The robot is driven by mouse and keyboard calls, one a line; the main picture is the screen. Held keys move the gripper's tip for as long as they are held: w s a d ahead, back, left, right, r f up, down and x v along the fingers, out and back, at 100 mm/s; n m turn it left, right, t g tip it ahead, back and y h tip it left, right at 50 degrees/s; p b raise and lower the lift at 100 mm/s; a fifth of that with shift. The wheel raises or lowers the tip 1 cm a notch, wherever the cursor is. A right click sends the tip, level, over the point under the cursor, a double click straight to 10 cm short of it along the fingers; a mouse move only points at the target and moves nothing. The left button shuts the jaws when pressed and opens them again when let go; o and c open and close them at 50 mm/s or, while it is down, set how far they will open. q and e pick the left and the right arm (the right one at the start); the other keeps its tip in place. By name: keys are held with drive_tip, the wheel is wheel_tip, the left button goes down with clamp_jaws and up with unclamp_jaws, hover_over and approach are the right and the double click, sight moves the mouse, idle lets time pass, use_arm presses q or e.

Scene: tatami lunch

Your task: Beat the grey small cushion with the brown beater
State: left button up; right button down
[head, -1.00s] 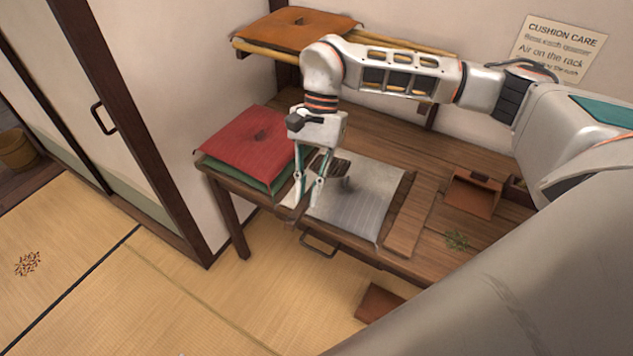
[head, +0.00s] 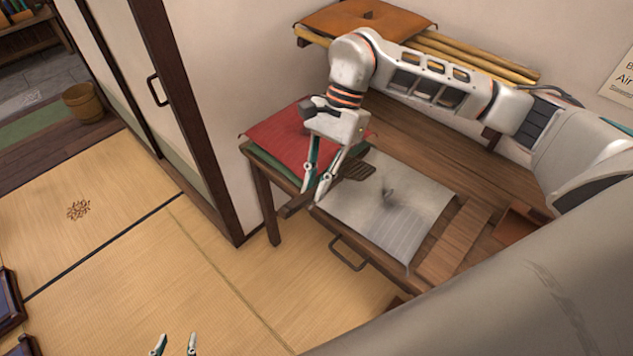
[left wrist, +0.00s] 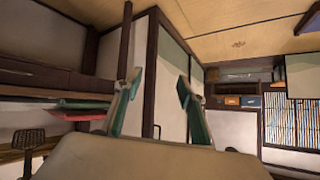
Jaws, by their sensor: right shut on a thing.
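The grey small cushion (head: 405,215) lies flat on the wooden table, with a dimple at its middle and pale stripes on its near part. My right gripper (head: 320,193) is shut on the brown beater (head: 358,169) near the cushion's left corner. The beater's slatted head reaches right over the cushion's upper left edge, and its handle end sticks out left of the fingers. I cannot tell whether the head touches the cushion. The beater also shows in the left wrist view (left wrist: 29,138). My left gripper (head: 174,344) is open and empty over the tatami, low in the head view.
A red cushion (head: 285,133) lies on a green one at the table's left end. An orange cushion (head: 350,17) rests on a bamboo rack above. A wooden board (head: 455,240) lies right of the grey cushion. The tatami (head: 130,270) at left is mostly clear.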

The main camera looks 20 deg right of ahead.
drive_tip(key=shift+f, duration=0.1)
wheel_tip(320, 180, down, 8)
drive_tip(key=r+b, duration=0.1)
drive_tip(key=b, duration=0.5)
wheel_tip(320, 180, up, 8)
drive_tip(key=p, duration=0.4)
drive_tip(key=shift+f+p, duration=0.15)
drive_tip(key=shift+p, duration=0.25)
use_arm(q)
drive_tip(key=shift+w+d+r+t+h, duration=0.3)
drive_tip(key=shift+w+d+r+h, duration=0.1)
drive_tip(key=shift+w+d+r, duration=0.35)
use_arm(e)
drive_tip(key=shift+f, duration=0.15)
